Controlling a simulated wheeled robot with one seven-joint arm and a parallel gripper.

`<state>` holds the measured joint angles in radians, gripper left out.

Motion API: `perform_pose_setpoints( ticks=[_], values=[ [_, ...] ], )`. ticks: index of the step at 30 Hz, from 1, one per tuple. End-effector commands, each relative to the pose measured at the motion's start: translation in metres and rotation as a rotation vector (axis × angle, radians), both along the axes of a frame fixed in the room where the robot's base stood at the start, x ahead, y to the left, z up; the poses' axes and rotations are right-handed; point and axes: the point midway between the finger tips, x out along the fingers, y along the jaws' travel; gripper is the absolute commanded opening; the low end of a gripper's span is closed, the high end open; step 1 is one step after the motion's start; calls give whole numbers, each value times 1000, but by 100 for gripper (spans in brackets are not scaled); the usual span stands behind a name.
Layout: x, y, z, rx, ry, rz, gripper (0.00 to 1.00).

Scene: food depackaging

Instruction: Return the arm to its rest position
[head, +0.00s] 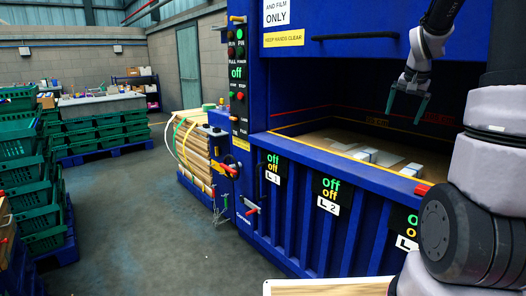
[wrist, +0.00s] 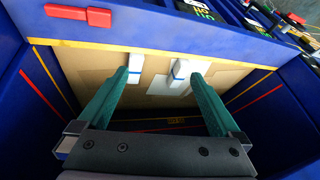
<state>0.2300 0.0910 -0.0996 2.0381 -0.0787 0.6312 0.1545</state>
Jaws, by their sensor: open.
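My gripper (head: 408,104) hangs at the mouth of the blue baler (head: 322,228), pointing down, above the chamber. Its two green fingers also show in the wrist view (wrist: 152,90), apart and with nothing between them that they touch. Below lies a brown cardboard layer (wrist: 222,80) in the chamber with several white cartons (head: 363,156) and flat white pieces on it. In the wrist view, a white carton (wrist: 136,66) lies beyond the left fingertip. My arm fills the right side of the head view.
The blue chamber walls (wrist: 30,90) surround my gripper on the sides. A red block (wrist: 78,14) sits on the front edge. A strapped cardboard bale (head: 196,150) stands left of the baler. Green crates (head: 30,180) are stacked at far left, with clear floor (head: 135,230) between.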

Motion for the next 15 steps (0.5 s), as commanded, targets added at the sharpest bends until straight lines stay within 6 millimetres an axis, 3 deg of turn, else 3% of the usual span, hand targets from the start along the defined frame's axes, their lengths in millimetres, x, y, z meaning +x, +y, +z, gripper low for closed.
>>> perform_pose_setpoints(
  ticks=[1, 6, 10, 15],
  values=[
    [-17, 22, 19, 9, -21, 29, 100],
    [-77, 84, 59, 42, -66, 118, 100],
    [-128, 125, 77, 64, -99, 190, 100],
    [-194, 167, 85, 87, -136, 282, 100]
  ],
)
